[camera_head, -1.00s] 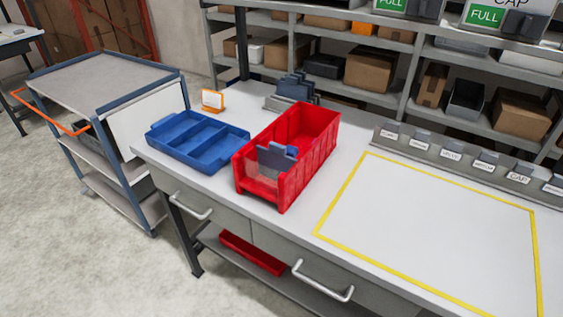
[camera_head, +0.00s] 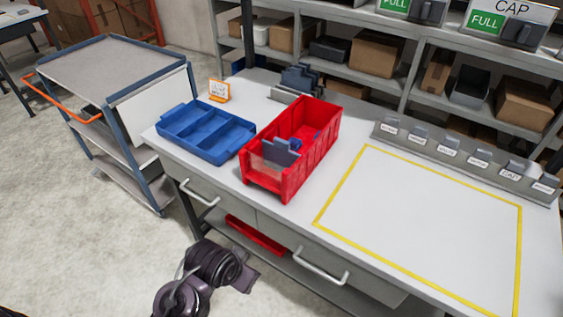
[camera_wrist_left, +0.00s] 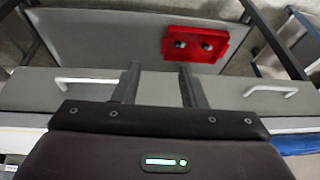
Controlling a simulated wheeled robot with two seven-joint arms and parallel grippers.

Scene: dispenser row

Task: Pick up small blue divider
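Several blue-grey dividers (camera_head: 303,79) stand upright in a grey holder at the back of the bench. I cannot tell which of these is the small blue divider. In the left wrist view my left gripper (camera_wrist_left: 159,70) is open and empty, in front of the bench's drawers. In the head view only dark arm links of mine show at the bottom, well below the bin. My right gripper is out of view.
A blue compartment tray (camera_head: 207,132) sits left of the red bin. A yellow-outlined area (camera_head: 420,225) at the right is clear. A red tray (camera_wrist_left: 203,44) is on the low shelf. A cart (camera_head: 110,75) stands at the left.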

